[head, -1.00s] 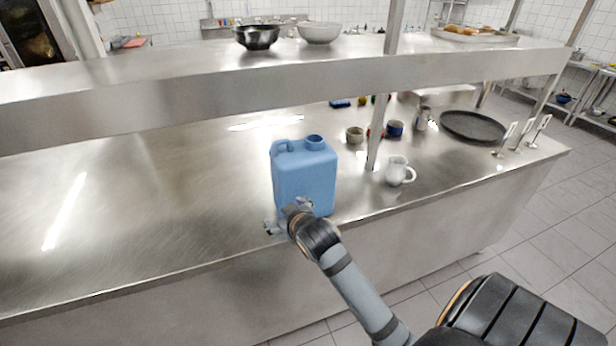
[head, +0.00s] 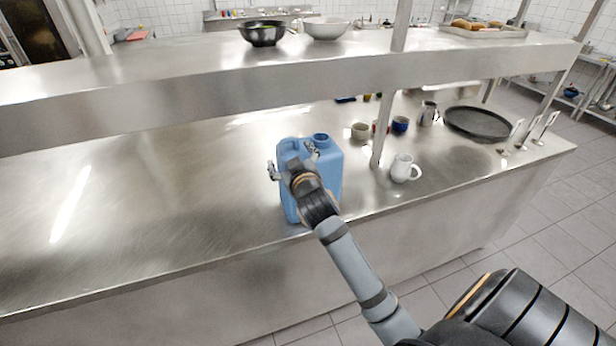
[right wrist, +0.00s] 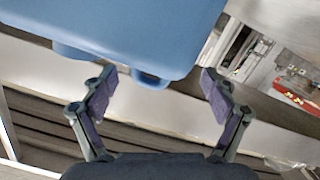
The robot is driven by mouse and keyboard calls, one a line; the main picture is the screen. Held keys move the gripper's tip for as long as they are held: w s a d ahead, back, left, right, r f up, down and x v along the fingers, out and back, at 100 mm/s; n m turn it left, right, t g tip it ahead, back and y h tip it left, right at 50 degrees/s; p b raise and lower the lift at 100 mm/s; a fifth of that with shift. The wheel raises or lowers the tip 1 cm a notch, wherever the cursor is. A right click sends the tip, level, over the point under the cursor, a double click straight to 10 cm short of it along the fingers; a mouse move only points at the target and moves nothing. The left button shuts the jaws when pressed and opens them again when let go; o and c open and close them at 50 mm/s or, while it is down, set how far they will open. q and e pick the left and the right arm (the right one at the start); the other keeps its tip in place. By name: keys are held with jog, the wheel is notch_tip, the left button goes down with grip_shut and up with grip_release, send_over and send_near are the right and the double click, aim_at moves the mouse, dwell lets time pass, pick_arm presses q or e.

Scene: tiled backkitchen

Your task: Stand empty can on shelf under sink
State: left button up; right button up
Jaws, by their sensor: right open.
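The blue can (head: 331,172) stands upright on the steel counter (head: 150,205), near its front edge. Its handle and round spout are on top. My right gripper (head: 292,159) is open at the upper front of the can, one finger at the handle side and the other near the spout. In the right wrist view, the can (right wrist: 130,30) fills the top of the picture, beyond the open fingers (right wrist: 158,76). Nothing is held. I cannot tell whether the fingers touch the can. My left gripper is out of view. I see no shelf under a sink.
A raised steel shelf (head: 180,92) runs above the counter, carried by a post (head: 380,135). A white jug (head: 402,168), cups (head: 360,131) and a dark round tray (head: 476,123) stand to the right. The counter's left side is clear.

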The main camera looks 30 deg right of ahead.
aim_at(288, 151)
jog(key=x, duration=0.2)
jog(key=p+x, duration=0.1)
jog(key=x, duration=0.1)
jog(key=shift+d+r, duration=0.25)
jog(key=shift+d, duration=0.05)
jog(key=shift+w+f, duration=0.15)
jog(key=shift+a, duration=0.1)
jog(key=shift+c, duration=1.4)
grip_shut()
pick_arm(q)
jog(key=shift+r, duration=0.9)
pick_arm(e)
jog(key=shift+r, duration=0.2)
